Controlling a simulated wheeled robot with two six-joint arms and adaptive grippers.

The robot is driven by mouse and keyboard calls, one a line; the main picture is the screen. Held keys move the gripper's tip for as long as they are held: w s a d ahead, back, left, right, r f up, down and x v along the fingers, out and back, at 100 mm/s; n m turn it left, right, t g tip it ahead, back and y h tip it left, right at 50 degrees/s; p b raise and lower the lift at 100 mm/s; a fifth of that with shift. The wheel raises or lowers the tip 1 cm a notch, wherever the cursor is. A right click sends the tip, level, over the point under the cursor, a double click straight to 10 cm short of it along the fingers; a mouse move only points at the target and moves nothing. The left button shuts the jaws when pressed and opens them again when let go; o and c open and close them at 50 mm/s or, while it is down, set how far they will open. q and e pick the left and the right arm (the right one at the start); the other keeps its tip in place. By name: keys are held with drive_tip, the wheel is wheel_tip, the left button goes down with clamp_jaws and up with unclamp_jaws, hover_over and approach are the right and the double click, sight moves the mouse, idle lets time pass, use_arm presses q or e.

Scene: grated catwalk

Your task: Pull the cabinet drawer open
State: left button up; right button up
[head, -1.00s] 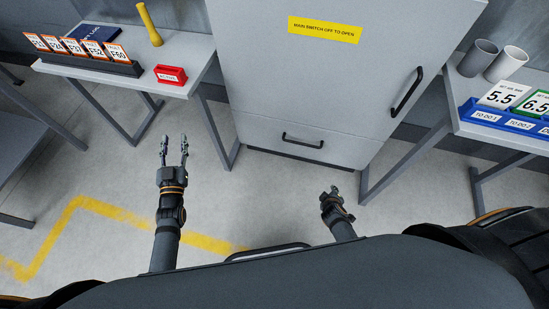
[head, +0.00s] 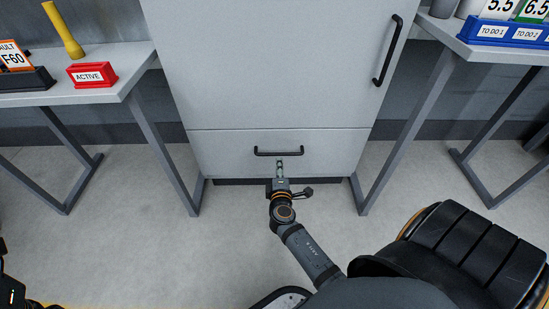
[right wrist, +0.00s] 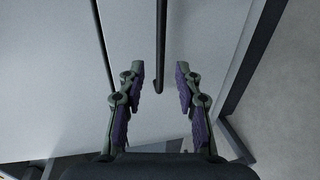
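The cabinet (head: 270,65) stands ahead with its drawer (head: 225,152) at the bottom, and the drawer front looks flush with the cabinet. A black bar handle (head: 265,153) runs across the drawer front. In the right wrist view my right gripper (right wrist: 159,77) is open, and the handle (right wrist: 161,40) shows between the two fingers with a gap on each side. Only a bit of my left arm shows at the lower left edge of the head view; its gripper is out of view.
The cabinet's upper door has a tall black handle (head: 388,50). A left table (head: 130,60) holds a red ACTIVE block (head: 91,75) and a yellow object (head: 63,32). A right table (head: 480,50) bears a blue rack (head: 500,33). Table legs flank the cabinet; floor before it is clear.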

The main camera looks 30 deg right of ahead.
sight(279, 154)
drive_tip(key=b+x, duration=0.2)
drive_tip(key=x, duration=0.7)
drive_tip(key=shift+d, duration=0.1)
drive_tip(key=shift+c, duration=0.4)
clamp_jaws()
